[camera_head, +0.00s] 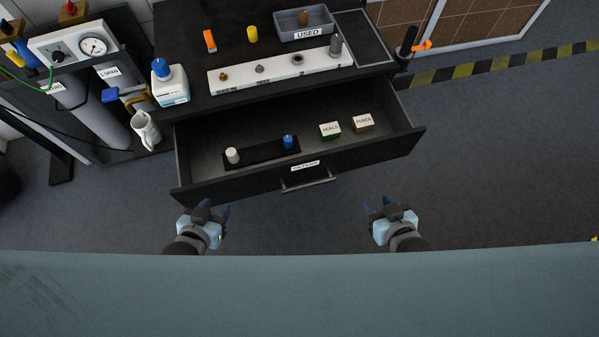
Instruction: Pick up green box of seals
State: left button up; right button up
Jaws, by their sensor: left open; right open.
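The green box of seals (329,130) has a white labelled top and lies inside the open drawer (228,192), right of the middle. A similar brown box (363,123) lies just to its right, with a small gap between them. My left gripper (213,208) is open and empty, in front of the drawer's left part. My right gripper (381,206) is open and empty, in front of the drawer's right part. Both are apart from the drawer and the boxes.
The drawer also holds a black tray (262,153) with a white and a blue piece. Its front has a handle (308,184). On the worktop are a white rack (240,79), a grey "USED" bin (290,22) and a blue-capped bottle (170,84). A white jug (145,131) stands at left.

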aim_at(332, 130)
jog(key=i+j+u, duration=0.2)
jog(key=u, duration=0.15)
jog(key=i+j+u, duration=0.1)
jog(key=u, duration=0.25)
jog(key=i, duration=0.1)
